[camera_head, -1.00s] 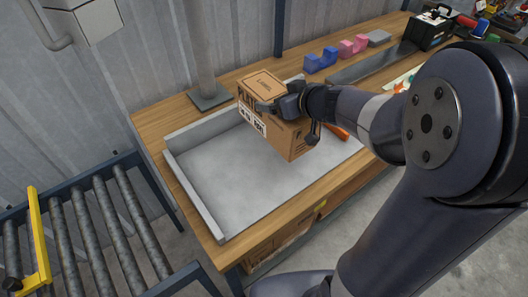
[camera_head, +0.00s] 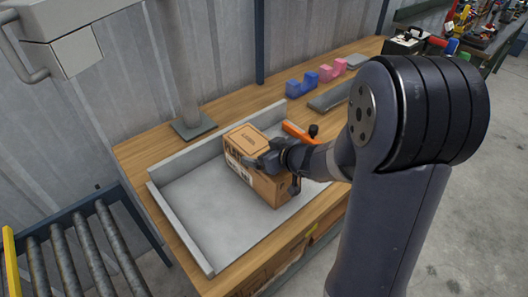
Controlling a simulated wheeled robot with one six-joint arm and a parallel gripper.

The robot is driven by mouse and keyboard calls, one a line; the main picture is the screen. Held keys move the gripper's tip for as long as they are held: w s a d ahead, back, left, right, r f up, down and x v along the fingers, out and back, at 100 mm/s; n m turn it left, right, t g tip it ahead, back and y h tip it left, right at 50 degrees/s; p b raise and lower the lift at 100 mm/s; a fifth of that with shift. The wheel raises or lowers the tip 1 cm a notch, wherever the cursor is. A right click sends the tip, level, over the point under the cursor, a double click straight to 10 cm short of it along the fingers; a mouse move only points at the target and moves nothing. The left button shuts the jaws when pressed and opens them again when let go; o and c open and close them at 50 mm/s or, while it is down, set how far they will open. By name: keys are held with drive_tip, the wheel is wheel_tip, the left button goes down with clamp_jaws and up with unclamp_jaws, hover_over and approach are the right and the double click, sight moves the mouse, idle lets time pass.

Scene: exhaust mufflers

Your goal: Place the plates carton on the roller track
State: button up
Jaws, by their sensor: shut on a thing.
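The plates carton (camera_head: 243,155) is a brown cardboard box with a label on its top and dark print on its side. It is over the grey metal tray (camera_head: 205,222) on the wooden bench. I cannot tell whether its base touches the tray. My gripper (camera_head: 268,163) is shut on the carton from the right, and the fingers partly hide its side. The roller track (camera_head: 68,258) is at the lower left, with grey rollers in a dark blue frame. It is partly cut off by the picture edge.
The tray has raised walls at left and back. An orange-handled tool (camera_head: 298,132) lies behind my gripper. Blue (camera_head: 302,84) and pink (camera_head: 333,70) blocks stand farther back. A grey post (camera_head: 180,70) rises behind the tray. A yellow bar (camera_head: 11,262) crosses the track's left side.

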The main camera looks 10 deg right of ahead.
drive_tip(key=shift+f, duration=0.1)
idle(0.3)
drive_tip(key=o, duration=1.6)
drive_tip(key=shift+b, duration=0.3)
drive_tip(key=shift+o, duration=0.8)
